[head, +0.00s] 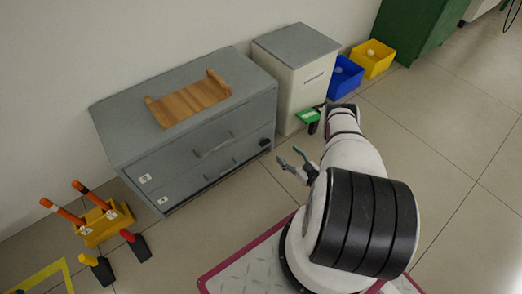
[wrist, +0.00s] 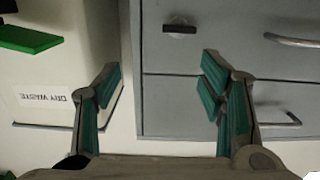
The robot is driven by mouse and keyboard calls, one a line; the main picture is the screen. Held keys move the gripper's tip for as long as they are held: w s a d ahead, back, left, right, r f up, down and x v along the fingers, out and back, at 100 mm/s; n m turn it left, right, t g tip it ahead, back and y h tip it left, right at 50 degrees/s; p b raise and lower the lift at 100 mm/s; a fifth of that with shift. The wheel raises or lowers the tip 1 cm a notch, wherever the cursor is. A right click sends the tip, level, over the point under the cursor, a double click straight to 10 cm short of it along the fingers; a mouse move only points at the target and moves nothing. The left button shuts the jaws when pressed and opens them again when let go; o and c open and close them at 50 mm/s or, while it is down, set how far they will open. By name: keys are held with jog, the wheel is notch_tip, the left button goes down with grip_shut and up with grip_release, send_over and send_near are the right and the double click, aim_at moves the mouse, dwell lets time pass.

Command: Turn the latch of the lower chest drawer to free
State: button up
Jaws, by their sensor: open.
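The grey chest (head: 150,105) stands against the wall with two drawers in its front. The lower drawer (head: 185,190) has a small dark latch (head: 264,142) near its right end. The wrist view is upside down, so this latch (wrist: 180,29) shows near the top there, as a short dark bar lying about level. My gripper (head: 292,160) is in front of the chest's right end, apart from it. In the wrist view my gripper (wrist: 160,75) is open and empty, its fingers spread wide, with the latch beyond the fingertips. Both drawers look shut.
A white dry-waste bin (head: 292,85) with a green plate (head: 308,115) stands right of the chest. Blue (head: 345,78) and yellow (head: 371,60) boxes are farther right. A wooden tray (head: 188,101) lies on the chest. A yellow rack (head: 103,223) stands on the floor at left.

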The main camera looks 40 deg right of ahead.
aim_at(264, 142)
notch_tip(264, 142, down, 2)
jog(key=s+a, duration=0.2)
jog(key=a, duration=0.1)
jog(key=w+b, duration=0.1)
jog(key=w, duration=1.2)
jog(key=shift+w+t+b, duration=0.2)
jog(key=shift+t+b, duration=0.1)
jog(key=shift+b, duration=0.1)
jog(key=shift+a+f, duration=0.1)
jog(key=shift+c, duration=0.3)
jog(key=c, duration=1.1)
